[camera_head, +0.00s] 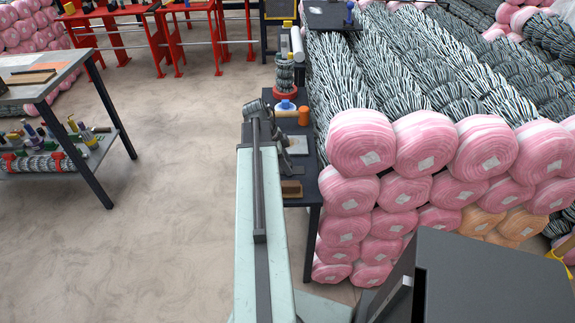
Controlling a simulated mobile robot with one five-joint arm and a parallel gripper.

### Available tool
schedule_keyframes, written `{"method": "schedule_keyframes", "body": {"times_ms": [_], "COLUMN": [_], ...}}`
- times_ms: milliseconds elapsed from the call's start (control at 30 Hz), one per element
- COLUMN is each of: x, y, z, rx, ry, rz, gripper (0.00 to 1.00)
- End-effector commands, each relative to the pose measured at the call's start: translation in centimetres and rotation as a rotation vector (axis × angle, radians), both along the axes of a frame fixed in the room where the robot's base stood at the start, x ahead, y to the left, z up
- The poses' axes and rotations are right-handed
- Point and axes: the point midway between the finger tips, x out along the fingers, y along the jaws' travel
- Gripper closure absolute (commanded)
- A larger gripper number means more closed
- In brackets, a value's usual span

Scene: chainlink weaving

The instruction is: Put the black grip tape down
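My arm reaches forward from the bottom of the view to a narrow dark table (308,180). My gripper (262,108) is at the far end of the arm, by the left edge of this table. It is small and dark, and its fingers cannot be made out. I cannot pick out the black grip tape; whether it is in the gripper or hidden by the arm does not show.
On the dark table are an orange spool (303,116), a blue and white item (285,106), a wound coil (284,72) and a brown block (291,189). Pink-wrapped rolls (363,143) are stacked on the right. Open floor (170,200) lies left, before a workbench (40,90).

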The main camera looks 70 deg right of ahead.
Motion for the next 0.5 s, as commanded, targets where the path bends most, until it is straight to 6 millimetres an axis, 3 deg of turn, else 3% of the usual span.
{"method": "schedule_keyframes", "body": {"times_ms": [33, 67, 500], "x": [-0.01, -0.02, 0.0], "y": [0.0, -0.01, -0.01], "z": [-0.01, 0.01, 0.76], "rx": [0.0, 0.0, 0.0], "ry": [0.0, 0.0, 0.0], "rz": [0.0, 0.0, -0.001], "gripper": [0.51, 0.43, 0.43]}}
